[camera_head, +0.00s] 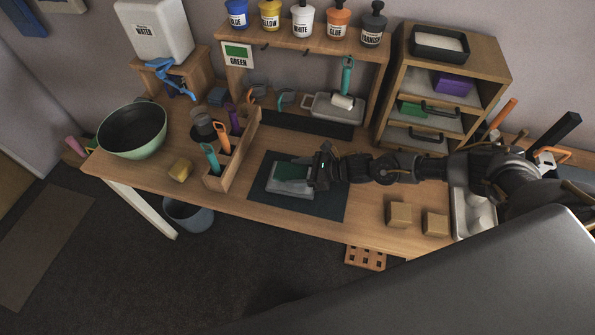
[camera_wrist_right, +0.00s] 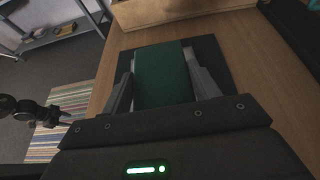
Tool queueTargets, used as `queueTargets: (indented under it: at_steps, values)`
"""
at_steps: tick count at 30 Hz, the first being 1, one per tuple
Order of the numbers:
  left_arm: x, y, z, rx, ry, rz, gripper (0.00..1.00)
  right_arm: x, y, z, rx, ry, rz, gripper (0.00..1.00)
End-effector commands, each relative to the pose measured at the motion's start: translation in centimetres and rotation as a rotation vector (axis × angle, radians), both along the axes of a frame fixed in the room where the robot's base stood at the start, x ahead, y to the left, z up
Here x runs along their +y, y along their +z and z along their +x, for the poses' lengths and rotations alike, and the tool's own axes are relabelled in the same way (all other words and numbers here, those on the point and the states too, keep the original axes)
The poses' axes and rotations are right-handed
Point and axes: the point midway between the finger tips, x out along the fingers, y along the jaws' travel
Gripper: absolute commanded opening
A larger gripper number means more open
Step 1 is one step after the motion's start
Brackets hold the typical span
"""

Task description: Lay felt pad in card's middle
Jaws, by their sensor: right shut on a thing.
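The green felt pad (camera_head: 292,172) is in my right gripper (camera_head: 318,173), over the pale grey card (camera_head: 291,189) on the dark mat (camera_head: 328,205). In the right wrist view the pad (camera_wrist_right: 162,75) lies between the two fingers of my right gripper (camera_wrist_right: 163,88), which are shut on its sides. The pad covers much of the card. I cannot tell whether the pad touches the card or hangs just above it.
A wooden tool caddy (camera_head: 229,164) stands left of the mat, with a yellow sponge (camera_head: 180,170) and green bowl (camera_head: 133,131) beyond. Two tan blocks (camera_head: 399,214) and a metal tray (camera_head: 460,214) are to the right. A shelf unit (camera_head: 393,97) stands behind. A green sign (camera_head: 237,54) hangs on the rack.

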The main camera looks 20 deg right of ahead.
Motion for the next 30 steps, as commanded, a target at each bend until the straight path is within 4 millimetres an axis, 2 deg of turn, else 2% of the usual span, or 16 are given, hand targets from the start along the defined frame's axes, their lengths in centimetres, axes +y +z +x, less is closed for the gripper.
queueTargets:
  at_steps: [30]
  values:
    - [0.01, -0.27, -0.09, 0.001, 0.0, 0.0, 0.46, -0.47, -0.14, -0.25, 0.006, -0.001, -0.001, 0.4]
